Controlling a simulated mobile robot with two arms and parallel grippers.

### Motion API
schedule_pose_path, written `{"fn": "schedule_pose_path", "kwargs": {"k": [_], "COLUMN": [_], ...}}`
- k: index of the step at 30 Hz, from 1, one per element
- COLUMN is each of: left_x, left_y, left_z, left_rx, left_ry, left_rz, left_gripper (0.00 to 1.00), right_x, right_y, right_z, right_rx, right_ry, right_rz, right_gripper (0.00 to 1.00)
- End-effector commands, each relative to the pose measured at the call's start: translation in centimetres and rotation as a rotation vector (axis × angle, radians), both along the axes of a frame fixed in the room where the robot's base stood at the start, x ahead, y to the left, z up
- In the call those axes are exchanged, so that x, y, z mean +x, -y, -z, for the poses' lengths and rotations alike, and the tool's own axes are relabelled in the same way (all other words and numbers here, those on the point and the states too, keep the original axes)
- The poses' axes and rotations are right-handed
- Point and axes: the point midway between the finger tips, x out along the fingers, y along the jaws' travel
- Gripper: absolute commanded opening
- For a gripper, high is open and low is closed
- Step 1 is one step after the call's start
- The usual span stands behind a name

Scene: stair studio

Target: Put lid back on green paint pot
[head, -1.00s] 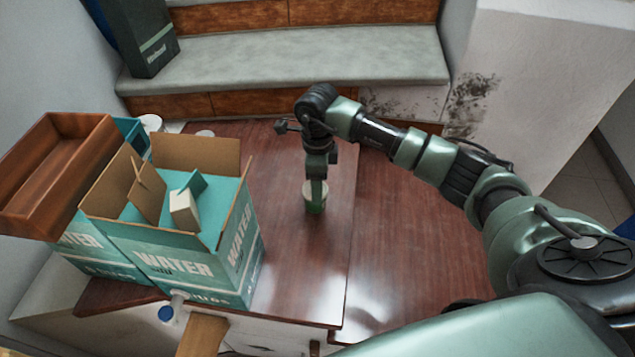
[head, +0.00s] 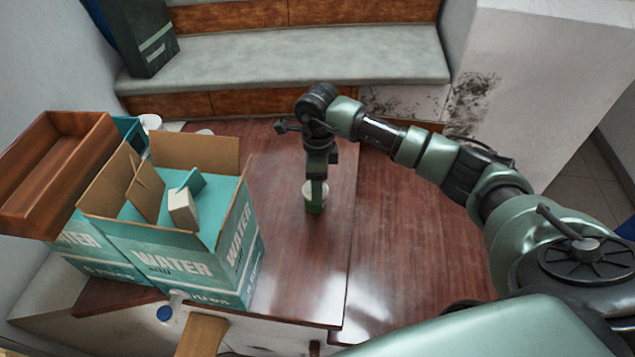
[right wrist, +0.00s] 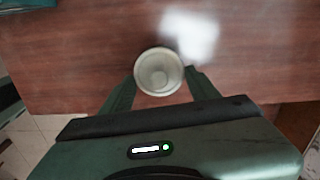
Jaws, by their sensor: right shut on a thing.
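The green paint pot (head: 315,199) stands upright on the brown table, a small round pot with a pale rim and a green side. My right gripper (head: 316,190) reaches straight down over it and is shut on it. In the right wrist view the pot (right wrist: 159,70) shows as a pale round rim with a smaller circle inside, between the two fingers of my right gripper (right wrist: 160,85). I cannot tell whether that circle is a lid or the pot's inside. No separate lid can be clearly made out. My left gripper is not in view.
Open teal water boxes (head: 205,262) crowd the table's left side, with a brown tray (head: 60,165) resting on top. A pale round thing (head: 205,132) shows partly behind them. The table (head: 300,270) is clear in front and right of the pot. Grey cushioned steps (head: 300,55) rise behind.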

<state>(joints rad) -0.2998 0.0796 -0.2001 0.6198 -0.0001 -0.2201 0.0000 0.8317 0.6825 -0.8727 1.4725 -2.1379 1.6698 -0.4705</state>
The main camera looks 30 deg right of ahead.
Motion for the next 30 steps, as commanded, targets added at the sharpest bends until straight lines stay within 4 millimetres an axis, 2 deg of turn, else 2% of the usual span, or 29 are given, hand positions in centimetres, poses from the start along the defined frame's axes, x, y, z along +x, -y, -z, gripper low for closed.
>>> {"fn": "schedule_pose_path", "kwargs": {"k": [5,6,9,16,18,30], "left_x": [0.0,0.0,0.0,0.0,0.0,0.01], "left_y": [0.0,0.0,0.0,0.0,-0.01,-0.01], "left_z": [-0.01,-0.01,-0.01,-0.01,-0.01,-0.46], "left_rx": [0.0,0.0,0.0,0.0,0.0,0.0], "left_ry": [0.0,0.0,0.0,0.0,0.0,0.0], "left_rz": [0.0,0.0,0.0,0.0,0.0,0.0], "left_gripper": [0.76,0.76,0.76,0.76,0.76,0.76], "right_x": [0.01,0.01,0.02,0.01,0.01,0.02], "right_y": [-0.02,-0.02,-0.03,-0.04,-0.03,-0.01], "right_z": [-0.04,-0.04,-0.04,-0.04,-0.03,-0.7], "right_rx": [0.001,0.001,0.001,0.001,0.001,0.001], "right_ry": [0.001,0.001,0.001,0.001,0.001,0.001], "right_rz": [0.0,0.0,-0.001,-0.001,-0.001,0.0], "right_gripper": [0.22,0.63,0.86,0.86,1.0,1.0]}}
